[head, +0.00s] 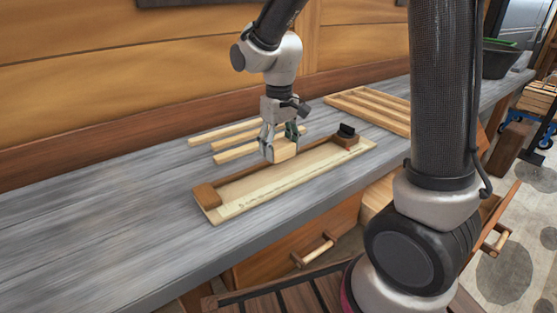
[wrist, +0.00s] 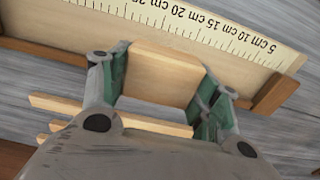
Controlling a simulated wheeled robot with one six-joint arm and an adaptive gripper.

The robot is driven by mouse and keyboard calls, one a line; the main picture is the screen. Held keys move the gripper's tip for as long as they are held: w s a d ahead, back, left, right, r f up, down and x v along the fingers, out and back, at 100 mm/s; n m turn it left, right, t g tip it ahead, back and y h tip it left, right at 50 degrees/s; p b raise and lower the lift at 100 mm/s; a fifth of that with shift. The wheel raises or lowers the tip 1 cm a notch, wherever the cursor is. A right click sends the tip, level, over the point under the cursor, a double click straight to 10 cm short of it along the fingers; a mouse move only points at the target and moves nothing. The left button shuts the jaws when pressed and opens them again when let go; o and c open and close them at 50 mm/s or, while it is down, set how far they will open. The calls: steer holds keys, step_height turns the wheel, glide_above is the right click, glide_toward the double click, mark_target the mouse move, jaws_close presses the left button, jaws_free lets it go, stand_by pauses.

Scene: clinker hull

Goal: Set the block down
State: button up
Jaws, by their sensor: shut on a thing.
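My gripper (head: 280,145) is shut on a pale wooden block (head: 284,151). In the wrist view the block (wrist: 160,75) sits between the green-padded fingers of my gripper (wrist: 165,85). The block is over or at the back edge of a long wooden measuring board (head: 288,184). The board's ruler scale (wrist: 205,30) runs along its length in the wrist view. I cannot tell whether the block touches the board or bench.
Several pale strips (head: 228,142) lie behind. The grey bench (head: 110,240) is clear at left.

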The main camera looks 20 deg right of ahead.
mark_target(279, 170)
steer(key=shift+f, duration=2.2)
steer(key=o, duration=1)
steer(key=shift+f, duration=0.1)
